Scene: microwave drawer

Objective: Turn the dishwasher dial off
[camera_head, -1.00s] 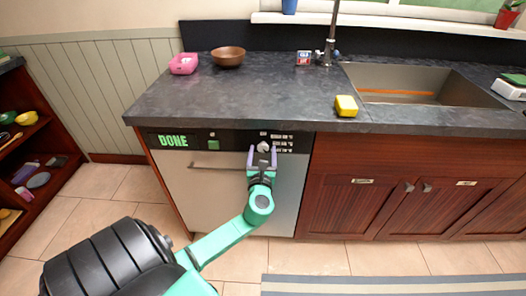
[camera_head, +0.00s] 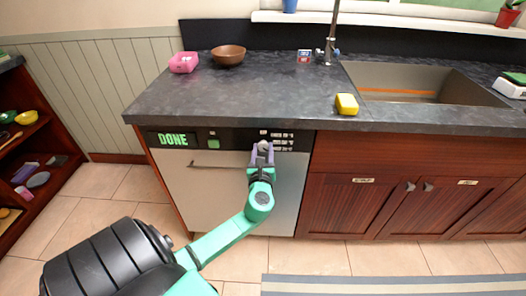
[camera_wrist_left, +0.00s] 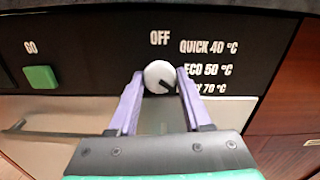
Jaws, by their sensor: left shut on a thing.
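The dishwasher (camera_head: 215,190) has a black control panel under the counter, and its display (camera_head: 172,140) reads DONE in green. The round grey-white dial (camera_head: 264,146) is at the right part of the panel. In the left wrist view the dial (camera_wrist_left: 158,74) has a dark pointer mark toward the lower right, near the lower wash labels. The OFF label (camera_wrist_left: 160,38) is straight above it. My left gripper (camera_head: 262,149) is shut on the dial, with one purple finger on each side. The fingers (camera_wrist_left: 160,80) hide the dial's sides. My right gripper is not in view.
A green GO button (camera_wrist_left: 40,77) sits left of the dial. The dishwasher handle (camera_head: 215,167) runs below the panel. The counter edge (camera_head: 220,124) overhangs just above. A yellow sponge (camera_head: 346,104), a brown bowl (camera_head: 228,56) and the sink (camera_head: 420,84) are on the counter.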

